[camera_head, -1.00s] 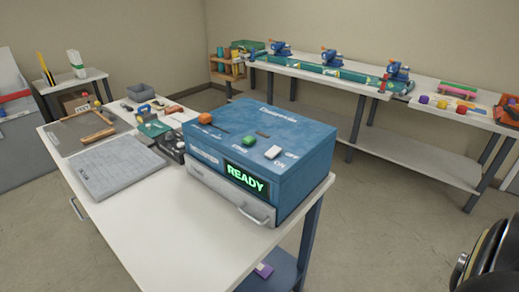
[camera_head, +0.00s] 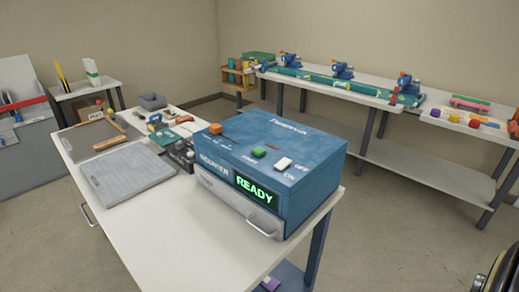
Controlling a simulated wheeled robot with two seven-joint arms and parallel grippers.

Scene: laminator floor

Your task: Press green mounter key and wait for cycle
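The blue mounter (camera_head: 265,165) stands on the near end of the white table, in the middle of the head view. Its front display (camera_head: 256,191) reads READY in green letters. A green key (camera_head: 259,152) sits on its top face, with an orange key (camera_head: 216,128) at the back left and a white ON/OFF switch (camera_head: 284,163) to the right. The front has a silver drawer handle (camera_head: 260,226), and the drawer looks shut. Neither of my grippers shows; only a dark rounded part, which I cannot identify, cuts into the lower right corner.
The white table (camera_head: 165,240) is clear in front of the mounter. A grey board (camera_head: 125,178) lies to its left, with tools and a small grey bin (camera_head: 153,101) behind. A long bench (camera_head: 430,172) with blue clamps runs along the back wall. Open floor lies to the right.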

